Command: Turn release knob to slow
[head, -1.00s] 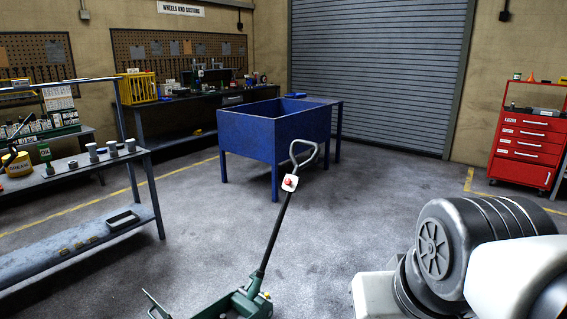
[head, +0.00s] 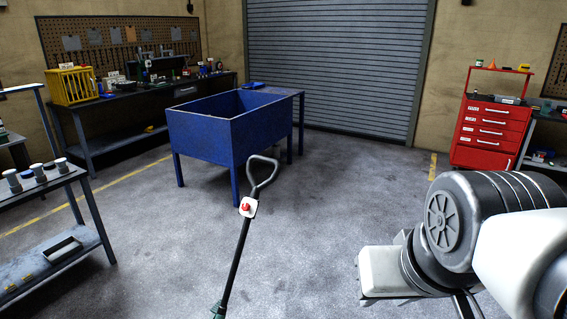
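The red release knob (head: 246,207) sits on a white plate (head: 250,212) near the top of the trolley jack's black handle (head: 236,262), in the head view. A grey loop grip (head: 264,172) tops the handle. The handle leans up and to the right, and only a bit of the green jack body (head: 218,309) shows at the bottom edge. The knob's setting is too small to read. My arm fills the lower right, apart from the handle.
A blue tub on legs (head: 235,128) stands just behind the handle. A grey shelf rack (head: 52,220) is at the left, and a workbench (head: 140,100) is along the back wall. A red tool cabinet (head: 490,134) stands at the right. The floor right of the handle is clear.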

